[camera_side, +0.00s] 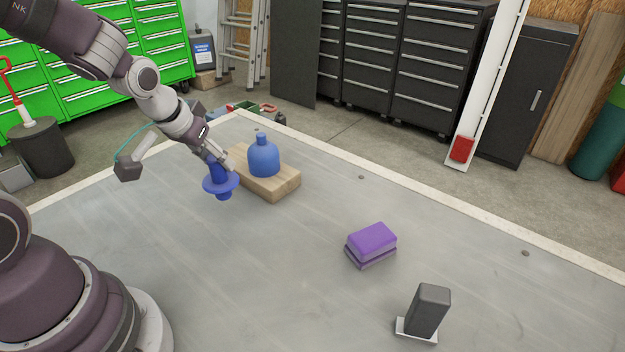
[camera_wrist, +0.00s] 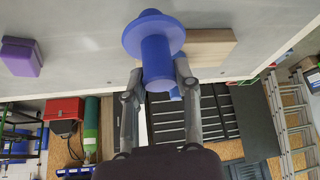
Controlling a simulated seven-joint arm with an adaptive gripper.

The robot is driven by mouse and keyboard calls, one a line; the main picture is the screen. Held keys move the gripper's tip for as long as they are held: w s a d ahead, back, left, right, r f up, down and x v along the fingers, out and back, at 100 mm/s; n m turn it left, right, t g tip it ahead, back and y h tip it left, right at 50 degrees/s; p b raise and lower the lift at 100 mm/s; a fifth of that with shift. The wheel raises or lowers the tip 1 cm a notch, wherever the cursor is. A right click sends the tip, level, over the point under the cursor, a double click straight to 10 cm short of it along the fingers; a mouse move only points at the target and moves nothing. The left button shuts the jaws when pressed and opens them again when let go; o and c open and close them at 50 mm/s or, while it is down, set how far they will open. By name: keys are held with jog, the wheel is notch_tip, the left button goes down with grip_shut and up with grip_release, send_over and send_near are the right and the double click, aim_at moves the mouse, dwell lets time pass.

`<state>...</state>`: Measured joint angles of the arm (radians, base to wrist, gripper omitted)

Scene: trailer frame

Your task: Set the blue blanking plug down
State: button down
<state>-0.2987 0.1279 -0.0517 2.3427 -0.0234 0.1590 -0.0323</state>
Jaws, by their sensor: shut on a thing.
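The blue blanking plug (camera_side: 219,184) is a short cylinder with a wide flange. My gripper (camera_side: 218,166) is shut on it and holds it tilted in front of the left end of a wooden block (camera_side: 281,188). In the wrist view the plug (camera_wrist: 156,56) sits between the two fingers of my gripper (camera_wrist: 158,80), its flange pointing away from the hand. Whether the plug touches the table or block is not clear from these views.
A blue bottle-shaped object (camera_side: 263,158) stands on the wooden block. A purple block (camera_side: 371,243) and a dark grey upright block on a light base (camera_side: 428,311) are on the grey table (camera_side: 290,285). The front middle of the table is clear.

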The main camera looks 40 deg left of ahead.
jog(key=w+d+r+m+h, duration=0.1)
jog(key=w+d+m+h, duration=0.2)
jog(key=d+m, duration=0.55)
jog(key=d+f, duration=0.1)
jog(key=f, duration=0.1)
jog(key=f+n, duration=0.1)
jog(key=f, duration=0.2)
jog(key=d+f+n, duration=0.1)
jog(key=f, duration=0.1)
jog(key=shift+s+d+f+n, duration=0.15)
jog(key=shift+d+f+n, duration=0.05)
jog(key=shift+d+n, duration=0.1)
jog(key=c, duration=0.8)
grip_release()
jog(key=shift+f, duration=0.1)
jog(key=s+a+r+n+y, duration=0.1)
jog(key=s+a+r, duration=0.3)
jog(key=s+r, duration=0.8)
notch_tip(320, 180, up, 4)
jog(key=shift+s+f+n, duration=0.15)
jog(key=shift+s+n, duration=0.15)
jog(key=shift+n, duration=0.45)
